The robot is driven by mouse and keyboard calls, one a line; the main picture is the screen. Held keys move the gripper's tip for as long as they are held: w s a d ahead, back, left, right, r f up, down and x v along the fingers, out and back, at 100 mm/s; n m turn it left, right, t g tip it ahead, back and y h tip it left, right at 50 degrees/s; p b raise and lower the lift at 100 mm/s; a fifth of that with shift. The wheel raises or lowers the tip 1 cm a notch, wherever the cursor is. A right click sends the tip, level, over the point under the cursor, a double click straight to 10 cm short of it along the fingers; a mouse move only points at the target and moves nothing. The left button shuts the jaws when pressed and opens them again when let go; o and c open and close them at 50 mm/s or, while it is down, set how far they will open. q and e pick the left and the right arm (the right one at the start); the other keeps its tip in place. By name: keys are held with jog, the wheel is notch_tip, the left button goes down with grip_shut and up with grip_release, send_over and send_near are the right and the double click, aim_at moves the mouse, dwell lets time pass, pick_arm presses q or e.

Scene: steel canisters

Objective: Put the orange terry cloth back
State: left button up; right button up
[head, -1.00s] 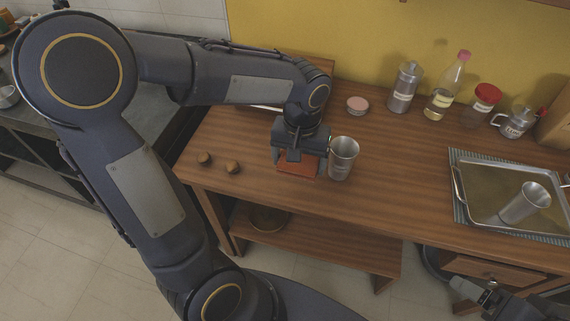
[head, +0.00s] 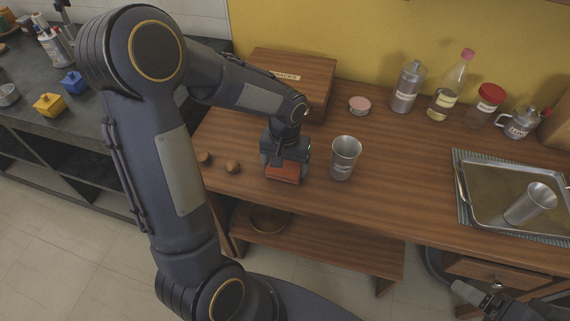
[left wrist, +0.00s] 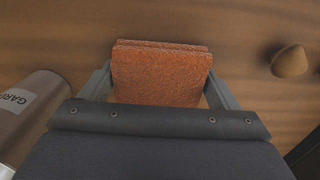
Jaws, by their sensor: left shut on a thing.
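The orange terry cloth (head: 283,172) is a folded square at the left part of the wooden table, beside a steel cup (head: 345,158). My left gripper (head: 284,165) is over it, pointing down. In the left wrist view the cloth (left wrist: 160,75) sits between the two fingers, and the gripper is shut on it. I cannot tell whether the cloth touches the table. My right gripper (head: 487,296) shows only in part at the lower right, and its jaws are unclear.
A wooden box labelled SNACKS (head: 300,84) stands behind my left gripper. A metal tray (head: 515,216) with a tipped cup (head: 530,204) is at the right. Bottles and jars line the back. The table's middle is clear.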

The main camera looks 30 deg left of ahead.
pick_arm(q)
jog(key=shift+f+b, duration=0.3)
jog(key=o, duration=0.8)
jog(key=shift+s, duration=0.15)
jog(key=shift+o, duration=0.6)
jog(key=shift+f, duration=0.15)
